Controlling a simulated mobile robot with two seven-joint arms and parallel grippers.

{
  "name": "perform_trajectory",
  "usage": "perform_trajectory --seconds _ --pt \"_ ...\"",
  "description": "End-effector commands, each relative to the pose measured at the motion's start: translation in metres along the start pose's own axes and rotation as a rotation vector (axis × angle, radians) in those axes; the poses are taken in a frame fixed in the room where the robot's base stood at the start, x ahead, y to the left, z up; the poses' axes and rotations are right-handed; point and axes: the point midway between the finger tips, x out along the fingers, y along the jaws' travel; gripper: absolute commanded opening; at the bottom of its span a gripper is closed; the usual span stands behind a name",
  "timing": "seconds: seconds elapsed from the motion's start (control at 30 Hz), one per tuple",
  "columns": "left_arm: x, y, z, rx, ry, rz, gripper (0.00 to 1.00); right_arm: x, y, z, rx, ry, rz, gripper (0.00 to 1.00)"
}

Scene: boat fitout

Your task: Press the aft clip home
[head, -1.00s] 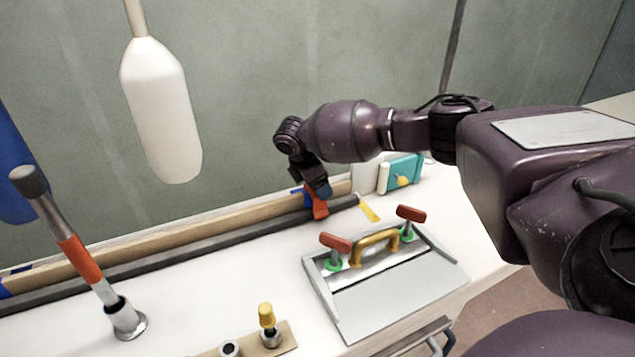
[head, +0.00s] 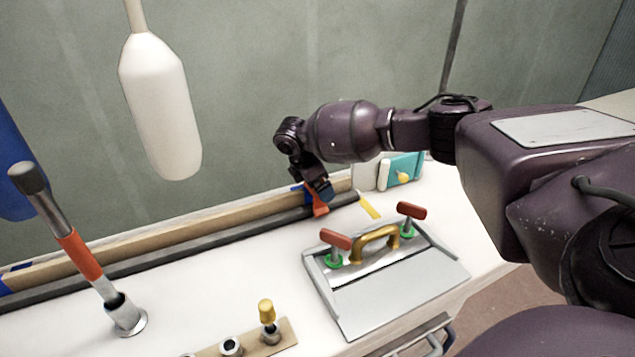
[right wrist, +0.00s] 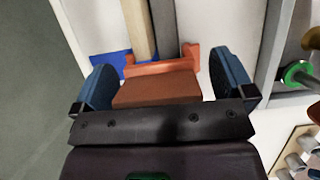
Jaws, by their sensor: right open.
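The orange clip (head: 319,208) is at the right end of the wooden batten (head: 200,230) and dark rail (head: 180,246) along the wall. In the right wrist view the orange clip (right wrist: 160,90) lies across the ends of the batten and rail, with a raised lip at its far side. My right gripper (right wrist: 165,82) is open, its blue fingertips on either side of the clip, with gaps visible. In the head view my right gripper (head: 322,189) partly hides the clip. I cannot tell whether the clip is fully seated. My left gripper is out of view.
A grey hatch panel (head: 400,290) with red T-handles and a brass grab handle lies to the right. A teal-faced box (head: 402,170) stands behind. A yellow strip (head: 370,207) lies beside the clip. A lever (head: 80,255) stands at left; a white fender (head: 160,110) hangs above.

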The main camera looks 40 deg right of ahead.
Motion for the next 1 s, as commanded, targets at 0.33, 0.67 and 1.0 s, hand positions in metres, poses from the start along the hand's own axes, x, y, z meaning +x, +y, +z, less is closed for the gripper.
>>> perform_trajectory --seconds 0.33,0.67,1.0 --pt "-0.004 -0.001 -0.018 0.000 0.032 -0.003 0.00 -0.039 0.001 0.002 0.003 0.004 0.009 1.00" --pt "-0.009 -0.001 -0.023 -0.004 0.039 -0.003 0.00 -0.094 0.000 0.001 0.001 0.002 0.005 1.00" --pt "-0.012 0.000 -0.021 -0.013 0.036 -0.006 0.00 -0.109 0.000 -0.001 0.000 0.000 0.000 1.00"
